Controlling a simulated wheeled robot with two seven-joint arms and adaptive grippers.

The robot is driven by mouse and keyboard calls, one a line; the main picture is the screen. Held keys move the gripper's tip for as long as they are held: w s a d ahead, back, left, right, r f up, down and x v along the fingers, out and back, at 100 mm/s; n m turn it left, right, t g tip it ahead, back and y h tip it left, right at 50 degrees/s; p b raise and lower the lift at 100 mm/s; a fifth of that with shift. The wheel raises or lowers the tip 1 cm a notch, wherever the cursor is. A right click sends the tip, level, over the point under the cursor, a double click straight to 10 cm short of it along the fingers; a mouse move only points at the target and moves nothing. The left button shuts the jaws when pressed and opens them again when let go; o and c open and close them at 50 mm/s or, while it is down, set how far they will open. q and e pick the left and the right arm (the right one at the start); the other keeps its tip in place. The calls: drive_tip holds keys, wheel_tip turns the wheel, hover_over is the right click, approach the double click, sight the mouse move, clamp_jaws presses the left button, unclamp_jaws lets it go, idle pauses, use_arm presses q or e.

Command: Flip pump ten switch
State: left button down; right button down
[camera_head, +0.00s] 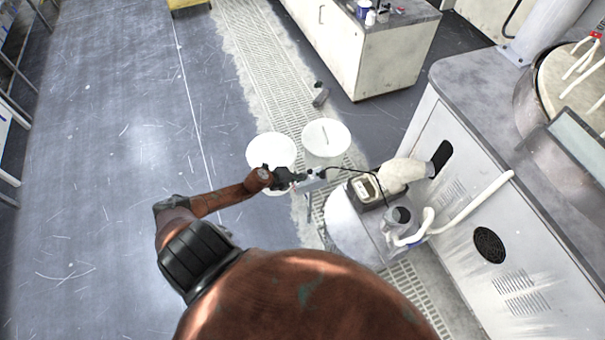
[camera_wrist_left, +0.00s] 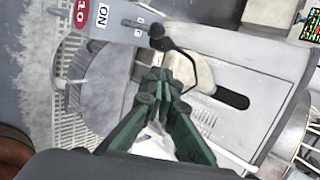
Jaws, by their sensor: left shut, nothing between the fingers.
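The pump ten switch panel is a grey plate (camera_wrist_left: 122,30) with a red "10" label (camera_wrist_left: 82,14) and a white "ON" label (camera_wrist_left: 102,15) at the top of the left wrist view. A dark switch part (camera_wrist_left: 158,32) sits at its right end. My left gripper (camera_wrist_left: 156,76) is shut and empty, with green fingertips just below the panel in that view; I cannot tell if they touch it. My right gripper is not in view.
The pump unit with a gauge-like box (camera_head: 366,188) stands right of the gripper, by the grey machine cabinet (camera_head: 465,190). White hoses (camera_head: 475,207) run along it. The floor at left is clear.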

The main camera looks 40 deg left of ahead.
use_arm(q)
drive_tip(key=p+v, duration=0.1)
drive_tip(key=v, duration=0.6)
drive_tip(key=shift+r, duration=0.55)
drive_tip(key=shift+w+d, duration=0.15)
drive_tip(key=s+a+f+n+g+y, duration=0.1)
drive_tip(key=s+f+n, duration=0.35)
drive_tip(key=f, duration=0.35)
drive_tip(key=s+a+f+n+g+y+b, duration=0.1)
drive_tip(key=s+a+f+n+y, duration=0.1)
drive_tip(key=s+f+n, duration=0.45)
drive_tip(key=s+a+f+n+g+y, duration=0.1)
drive_tip(key=s+f, duration=0.3)
drive_tip(key=f, duration=0.5)
drive_tip(key=s+d+f+n+g, duration=0.2)
drive_tip(key=s+d+f, duration=0.3)
drive_tip(key=s, duration=0.4)
drive_tip(key=s+d+f+n+g+h+b, duration=0.1)
drive_tip(key=s+d+f+n, duration=0.3)
drive_tip(key=s, duration=0.6)
drive_tip(key=s+d+f+n+g, duration=0.2)
drive_tip(key=s+d+f+n, duration=0.1)
drive_tip(key=s+d+f, duration=0.5)
drive_tip(key=shift+s+d+f+g, duration=0.15)
drive_tip(key=shift+s+d+g, duration=0.25)
drive_tip(key=shift+s, duration=0.45)
drive_tip(key=shift+d, duration=0.1)
